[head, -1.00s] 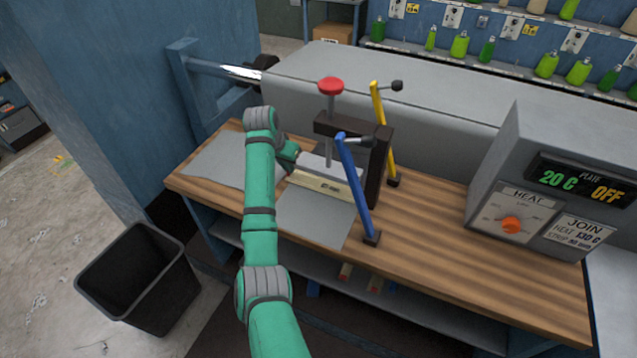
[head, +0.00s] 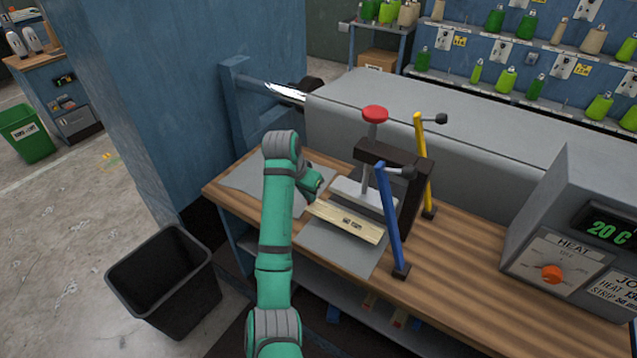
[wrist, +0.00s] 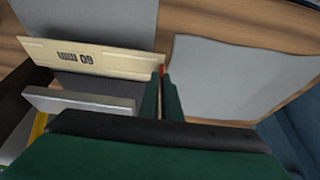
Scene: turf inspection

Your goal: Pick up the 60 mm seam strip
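The 60 mm seam strip (head: 346,221) is a pale cream bar with a dark label, just in front of the press plate (head: 364,194) and above a grey sheet (head: 345,255). In the wrist view the strip (wrist: 90,60) lies to the left, its label upside down. My gripper (wrist: 161,80) is at the strip's right end there, its green fingers close together and seemingly closed on that end. In the head view my gripper (head: 313,182) is at the strip's left end, partly hidden by my arm. The exact finger contact is hard to see.
The press frame (head: 410,185) has a red knob (head: 375,113), a blue lever (head: 390,220) and a yellow lever (head: 422,160) close to the strip. A heater box (head: 570,240) stands at right. A black bin (head: 165,285) is on the floor at left.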

